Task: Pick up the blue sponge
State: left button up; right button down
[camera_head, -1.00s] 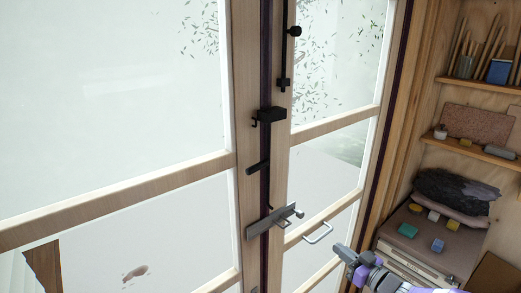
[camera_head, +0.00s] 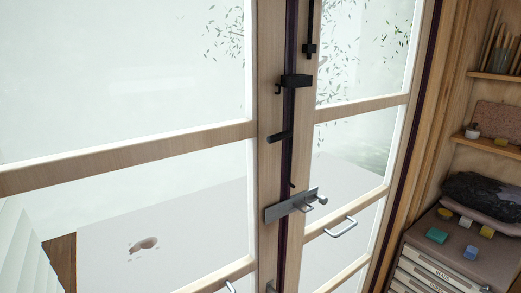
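Yellow blocks (camera_head: 487,231) and (camera_head: 444,213) lie farther back on the same top. Nothing covers the blue block. Neither of my grippers is in view.
Double glazed doors with wooden frames (camera_head: 268,150) fill the left and middle, with a metal latch (camera_head: 291,205) and a pull handle (camera_head: 340,228). Dark folded cloth (camera_head: 482,190) lies behind the blocks. Shelves (camera_head: 490,147) hang above on the right wall.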

aim_at(471, 252)
jog(key=z, duration=1.65)
